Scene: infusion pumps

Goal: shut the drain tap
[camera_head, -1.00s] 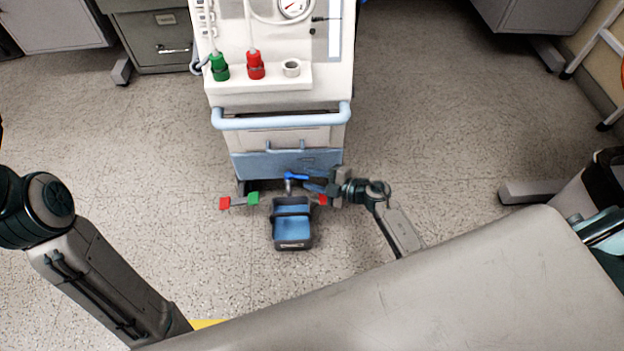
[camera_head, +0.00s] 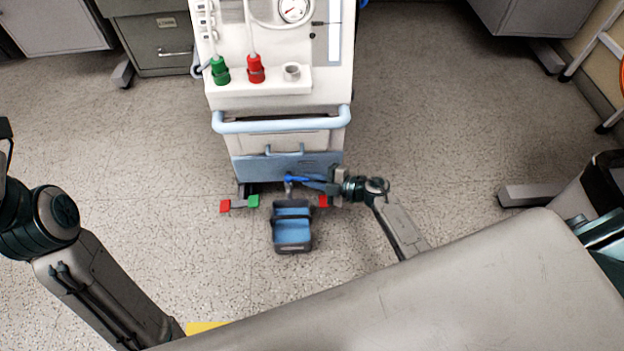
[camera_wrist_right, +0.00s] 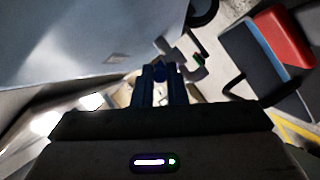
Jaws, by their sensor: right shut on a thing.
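The drain tap's blue lever (camera_head: 294,178) shows low at the front of the white machine, above a dark bin. My right gripper (camera_head: 312,183) comes to it from the right and is shut on the lever's right end. In the right wrist view, the fingers (camera_wrist_right: 160,88) are close together with a dark blue piece of the lever (camera_wrist_right: 159,72) between their tips. The tap's body below the lever is small and partly hidden. My left arm shows at the left edge, but its gripper is out of view.
The machine's light blue handle bar (camera_head: 281,124) is above. The floor to the left is clear.

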